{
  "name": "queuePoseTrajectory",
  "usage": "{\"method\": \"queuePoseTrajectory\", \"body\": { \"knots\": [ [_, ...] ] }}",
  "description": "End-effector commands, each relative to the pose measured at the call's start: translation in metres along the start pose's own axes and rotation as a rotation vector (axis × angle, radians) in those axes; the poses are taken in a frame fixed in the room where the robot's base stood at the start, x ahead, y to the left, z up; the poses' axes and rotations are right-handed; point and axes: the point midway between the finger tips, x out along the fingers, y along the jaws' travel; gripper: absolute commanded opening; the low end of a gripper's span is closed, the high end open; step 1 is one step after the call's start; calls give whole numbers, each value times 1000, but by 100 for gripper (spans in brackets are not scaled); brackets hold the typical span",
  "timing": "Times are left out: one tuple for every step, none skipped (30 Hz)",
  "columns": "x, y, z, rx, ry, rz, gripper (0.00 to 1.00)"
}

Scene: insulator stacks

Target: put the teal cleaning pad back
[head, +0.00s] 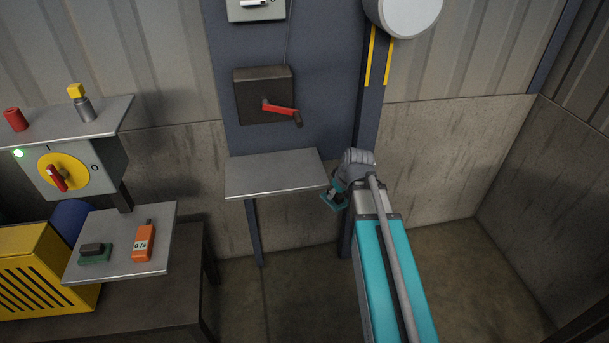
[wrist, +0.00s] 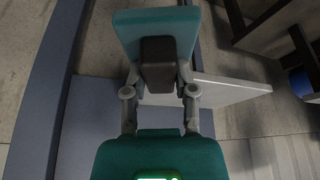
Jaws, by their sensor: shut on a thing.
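The teal cleaning pad (wrist: 184,27) has a dark block-shaped grip (wrist: 158,64) on it. My gripper (wrist: 158,80) is shut on that dark grip in the wrist view, with one finger on each side. In the head view the pad (head: 331,201) shows as a small teal piece beside my gripper (head: 338,188), just off the right end of a grey shelf (head: 275,173). The pad hangs clear in the air. The shelf is bare, and it also shows behind the gripper in the wrist view (wrist: 225,90).
A lower left shelf (head: 122,262) holds a green pad with a dark grip (head: 95,253) and an orange device (head: 144,242). A switch box with a red handle (head: 266,97) is above the bare shelf. A blue-grey post (head: 368,110) stands right beside my gripper.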

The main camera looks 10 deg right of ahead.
Motion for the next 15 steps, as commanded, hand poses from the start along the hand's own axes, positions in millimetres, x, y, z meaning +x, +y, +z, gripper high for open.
{"method": "queuePoseTrajectory", "body": {
  "knots": [
    [0, 0, 0, 0, 0, 0, 0],
    [0, 0, 0, 0, 0, 0, 0],
    [0, 0, 0, 0, 0, 0, 0],
    [0, 0, -1, 1, 0, 0, 0],
    [0, 0, -1, 1, 0, 0, 0],
    [1, 0, -3, 1, 0, 0, 0],
    [2, 0, -5, 1, 0, 0, 0],
    [3, 0, -7, 0, 0, 0, 0],
    [4, 0, -10, 0, 0, 0, 0],
    [6, 1, -13, 0, 0, 0, 0],
    [7, 1, -17, -1, 0, 0, 0],
    [9, 0, -23, -1, 0, -1, 0],
    [11, 0, -27, -2, 0, -1, 0],
    [13, 1, -32, -2, 0, -1, 0],
    [16, 1, -39, -1, 0, -1, 0]
  ]
}}
